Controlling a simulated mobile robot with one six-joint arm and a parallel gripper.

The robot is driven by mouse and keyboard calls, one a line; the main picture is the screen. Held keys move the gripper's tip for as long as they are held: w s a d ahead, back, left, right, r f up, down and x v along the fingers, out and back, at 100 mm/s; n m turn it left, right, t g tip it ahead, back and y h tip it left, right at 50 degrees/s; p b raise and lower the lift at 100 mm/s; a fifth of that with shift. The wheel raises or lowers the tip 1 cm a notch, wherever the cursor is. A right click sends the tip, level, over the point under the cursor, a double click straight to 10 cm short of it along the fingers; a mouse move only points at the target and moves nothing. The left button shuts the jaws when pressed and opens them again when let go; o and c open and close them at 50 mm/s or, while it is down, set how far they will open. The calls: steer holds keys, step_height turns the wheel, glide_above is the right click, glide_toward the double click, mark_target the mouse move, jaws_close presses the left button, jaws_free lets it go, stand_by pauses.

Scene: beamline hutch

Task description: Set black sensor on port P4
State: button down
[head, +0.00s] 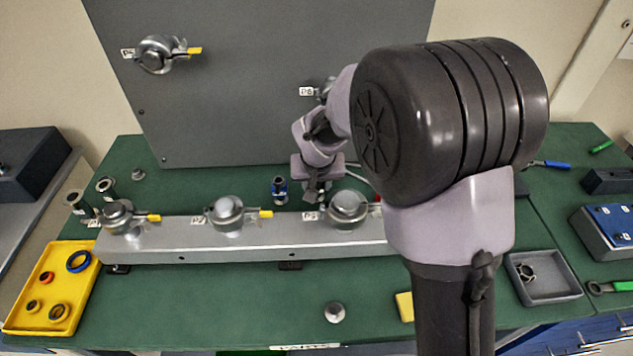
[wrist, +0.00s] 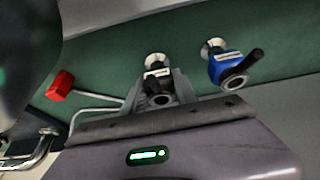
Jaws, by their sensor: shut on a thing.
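My gripper (head: 313,196) is low behind the metal rail. In the wrist view, its fingers (wrist: 158,98) close around a dark sensor with a bright metal flange and a white label, probably the black sensor (wrist: 157,75). In the head view I cannot make this sensor out behind the fingers. A blue sensor (wrist: 228,68) stands apart from it; it also shows left of my gripper in the head view (head: 280,189). Port P4 cannot be identified surely: the upper-left panel port's label (head: 127,53) is unclear, and my arm hides the rail's right part.
The rail (head: 200,243) carries clamped ports (head: 228,213). Another panel port's label (head: 307,91) seems to read P6. A yellow tray (head: 22,312) holds rings at left; a grey tray (head: 548,290) stands at right. A red block (wrist: 59,87) is near my gripper. The bench front is mostly clear.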

steer(key=shift+f, duration=0.25)
steer(key=c, duration=1)
jaws_free()
steer(key=shift+o, duration=0.2)
steer(key=shift+r, duration=0.15)
steer(key=p+v, duration=0.7)
steer(key=v, duration=1)
steer(key=s+d+r+m, duration=0.3)
steer(key=s+d+r, duration=0.4)
steer(key=s, duration=0.4)
steer(key=s+f+m+t+y+b, duration=0.1)
steer(key=s+b, duration=0.3)
steer(key=s, duration=0.7)
steer(key=shift+s+d+f+y, duration=0.2)
steer(key=shift+f+y, duration=0.3)
steer(key=shift+f, duration=0.4)
